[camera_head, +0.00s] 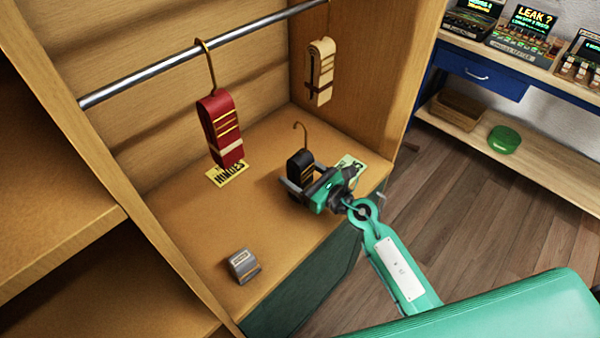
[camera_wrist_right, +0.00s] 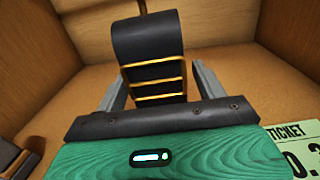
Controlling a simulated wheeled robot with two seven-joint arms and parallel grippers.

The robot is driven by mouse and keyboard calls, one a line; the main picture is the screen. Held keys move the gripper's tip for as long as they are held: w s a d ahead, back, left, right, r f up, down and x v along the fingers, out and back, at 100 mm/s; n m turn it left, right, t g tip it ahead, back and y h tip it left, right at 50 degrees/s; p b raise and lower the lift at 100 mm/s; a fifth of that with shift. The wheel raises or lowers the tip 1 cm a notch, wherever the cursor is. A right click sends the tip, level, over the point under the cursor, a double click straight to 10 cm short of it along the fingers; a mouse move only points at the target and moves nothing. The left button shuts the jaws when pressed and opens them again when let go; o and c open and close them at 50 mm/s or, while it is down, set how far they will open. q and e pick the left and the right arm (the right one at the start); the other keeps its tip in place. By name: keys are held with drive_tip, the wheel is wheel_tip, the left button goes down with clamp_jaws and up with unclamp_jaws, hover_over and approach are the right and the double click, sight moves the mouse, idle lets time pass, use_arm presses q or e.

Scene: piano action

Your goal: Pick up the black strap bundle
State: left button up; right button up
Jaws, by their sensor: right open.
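The black strap bundle (camera_head: 300,165) stands on the cabinet floor with a brass hook rising from its top. In the right wrist view the bundle (camera_wrist_right: 147,45) shows its rolled black top and several gold bands. My right gripper (camera_head: 298,188) is open, its two grey fingers on either side of the bundle's lower part. In the right wrist view gaps show between the fingers (camera_wrist_right: 158,88) and the bundle, so I cannot see contact. The bundle's lower end is hidden behind my gripper. My left gripper is not in view.
A yellow label (camera_head: 228,174), a grey block (camera_head: 243,265) and a green ticket (camera_head: 350,166) are on the cabinet floor. The front-left floor is mostly clear.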

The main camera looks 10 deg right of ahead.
drive_tip(key=c, duration=1.2)
drive_tip(key=shift+r, duration=0.15)
